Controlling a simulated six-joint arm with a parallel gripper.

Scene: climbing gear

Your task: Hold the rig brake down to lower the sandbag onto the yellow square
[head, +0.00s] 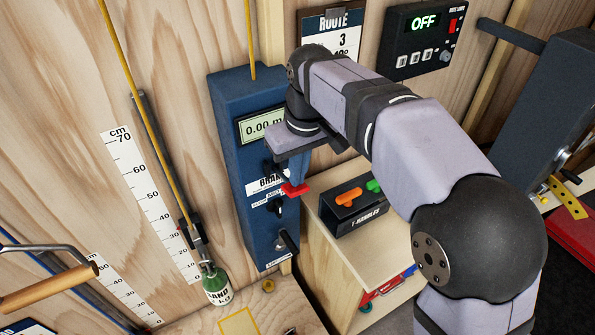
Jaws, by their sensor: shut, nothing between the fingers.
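The blue rig box (228,125) stands against the wooden wall, with a display (257,126) reading about 0.00 m and a partly covered label beginning "BRA". A red brake paddle (293,189) sticks out beside that label. My gripper (298,182) is shut and empty, pointing down with its tips at the paddle; whether they touch or press it I cannot tell. The green and white sandbag (217,287) hangs upright on the yellow rope, left of the rig. The yellow square (239,323) lies on the wooden surface below and right of it, cut by the frame edge.
A cm scale (150,205) stands on the wall behind the rope. A black T-handles holder (355,212) with orange and green handles sits on a wooden box right of the rig. A black panel (424,40) reads OFF. A wooden-handled bar (50,287) is at lower left.

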